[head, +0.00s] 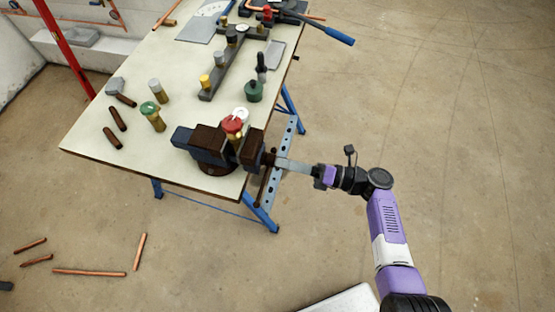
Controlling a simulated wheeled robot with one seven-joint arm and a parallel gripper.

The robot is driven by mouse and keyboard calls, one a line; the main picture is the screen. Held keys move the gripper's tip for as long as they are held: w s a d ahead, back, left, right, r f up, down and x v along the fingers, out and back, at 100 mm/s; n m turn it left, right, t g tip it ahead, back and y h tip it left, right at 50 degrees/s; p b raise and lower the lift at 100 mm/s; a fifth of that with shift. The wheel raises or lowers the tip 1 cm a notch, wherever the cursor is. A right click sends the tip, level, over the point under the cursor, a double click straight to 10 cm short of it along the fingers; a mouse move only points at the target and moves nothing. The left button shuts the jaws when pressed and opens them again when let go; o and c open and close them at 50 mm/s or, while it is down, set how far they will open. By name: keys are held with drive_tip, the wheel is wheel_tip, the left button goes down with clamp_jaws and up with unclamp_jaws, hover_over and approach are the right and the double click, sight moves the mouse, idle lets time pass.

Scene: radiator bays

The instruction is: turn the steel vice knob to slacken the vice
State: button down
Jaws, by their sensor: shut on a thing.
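The vice (202,144), dark blue and brown, is mounted at the near right corner of the workbench. A piece with a red and white top (235,124) and a brass-coloured body stands in the vice, between its jaws as far as I can see. The vice's screw end (268,160) points right, past the bench edge. My gripper (282,163) reaches in from the right at that end, its long grey fingers level with the screw. It is shut on the steel vice knob, which the fingers largely hide. A dark bar hangs below the screw end.
The workbench (80,140) has blue folding legs. On it are a green-topped valve (150,112), a hammer (120,92), a grey rack (225,65) with fittings, and a green bottle (254,92). Copper pipes (90,272) lie on the floor. Floor to the right is clear.

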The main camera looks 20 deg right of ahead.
idle(0.5)
drive_tip(key=shift+a+r+n+b, duration=0.1)
drive_tip(key=shift+n+b, duration=10.95)
drive_tip(key=shift+n, duration=4.45)
drive_tip(key=c, duration=1.3)
unclamp_jaws()
